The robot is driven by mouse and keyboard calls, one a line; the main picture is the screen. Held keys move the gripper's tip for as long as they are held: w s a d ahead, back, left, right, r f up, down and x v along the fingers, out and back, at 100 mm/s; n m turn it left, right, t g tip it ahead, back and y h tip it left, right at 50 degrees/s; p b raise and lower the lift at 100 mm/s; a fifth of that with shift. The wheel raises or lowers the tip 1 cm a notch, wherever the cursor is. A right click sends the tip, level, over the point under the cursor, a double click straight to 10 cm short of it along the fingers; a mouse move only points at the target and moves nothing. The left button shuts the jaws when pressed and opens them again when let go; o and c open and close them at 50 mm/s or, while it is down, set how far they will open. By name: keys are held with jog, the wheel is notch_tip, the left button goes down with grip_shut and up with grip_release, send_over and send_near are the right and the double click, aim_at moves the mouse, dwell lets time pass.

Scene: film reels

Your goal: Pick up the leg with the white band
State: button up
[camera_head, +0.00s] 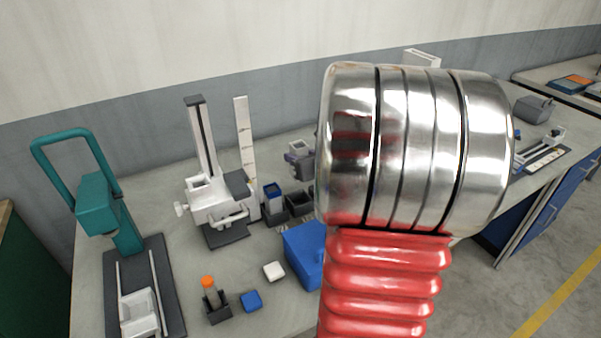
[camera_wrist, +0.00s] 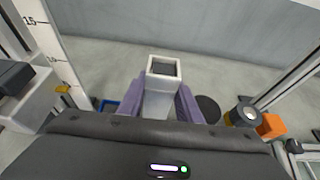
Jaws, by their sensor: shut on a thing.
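My gripper (camera_wrist: 158,103) is shut on a pale square post (camera_wrist: 160,84) with a dark end, held between its two purple fingers in the wrist view. The post's lower part is hidden by the gripper body, so I cannot tell whether it carries a separate white band. In the head view my gripper (camera_head: 302,163) is partly hidden behind my silver and red arm. The pale end of the post (camera_head: 297,146) shows just above it, over the back of the bench.
A teal press (camera_head: 100,205) stands at the left. A white stand (camera_head: 216,200) and an upright ruler (camera_head: 245,150) are left of my gripper. A blue box (camera_head: 303,252), a white block (camera_head: 274,271), a blue block (camera_head: 251,301) and an orange-topped piece (camera_head: 208,282) lie in front.

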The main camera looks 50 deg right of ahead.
aim_at(299, 146)
notch_tip(299, 146, up, 6)
jog(key=shift+r, duration=0.2)
dwell(0.7)
